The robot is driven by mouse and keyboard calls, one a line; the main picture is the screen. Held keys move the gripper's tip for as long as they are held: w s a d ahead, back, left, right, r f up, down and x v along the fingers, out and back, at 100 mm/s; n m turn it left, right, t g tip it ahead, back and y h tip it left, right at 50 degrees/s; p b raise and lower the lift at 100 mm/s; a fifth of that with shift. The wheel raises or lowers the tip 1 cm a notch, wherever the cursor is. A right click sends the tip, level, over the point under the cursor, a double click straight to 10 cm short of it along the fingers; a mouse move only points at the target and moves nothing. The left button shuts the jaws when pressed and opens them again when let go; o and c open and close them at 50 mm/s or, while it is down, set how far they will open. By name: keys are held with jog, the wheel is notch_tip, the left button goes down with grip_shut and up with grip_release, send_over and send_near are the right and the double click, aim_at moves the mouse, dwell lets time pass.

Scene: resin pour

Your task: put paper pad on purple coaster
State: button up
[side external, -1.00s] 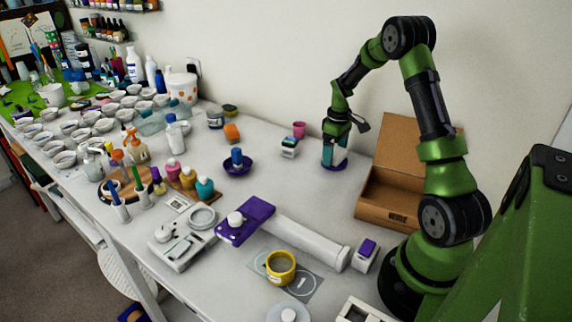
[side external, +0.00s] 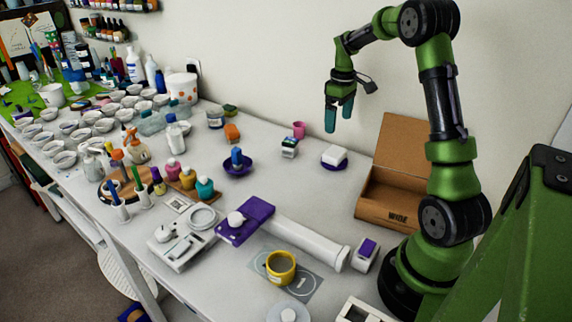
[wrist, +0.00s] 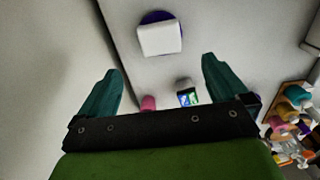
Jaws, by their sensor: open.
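The paper pad (side external: 335,154) is a small white block. It lies on the purple coaster (side external: 334,164), whose edge shows below it on the table near the wall. In the wrist view the white pad (wrist: 160,39) covers most of the round coaster (wrist: 157,15), with purple showing at its far edge and one side. My gripper (side external: 339,121) is raised above the table, apart from the pad. In the wrist view its two teal fingers (wrist: 162,75) are spread with nothing between them.
An open cardboard box (side external: 385,205) stands right of the pad. A purple bowl (side external: 237,167), a yellow cup (side external: 280,266) and a white roll (side external: 305,240) lie nearer the front.

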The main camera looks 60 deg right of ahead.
jog(key=s+a+r+m+t, duration=0.1)
jog(key=a+r+t, duration=0.1)
jog(key=a+r, duration=0.5)
jog(key=s+a+r+m+t, duration=0.1)
jog(key=a+r+t, duration=0.15)
jog(key=a, duration=0.85)
jog(key=s+a+r+m+t+y, duration=0.1)
jog(key=s+a+m+t+y, duration=0.1)
jog(key=s+a, duration=0.8)
jog(key=a, duration=0.4)
jog(key=shift+a+r+t, duration=0.15)
jog(key=shift+r+t, duration=0.05)
jog(key=shift+t, duration=0.15)
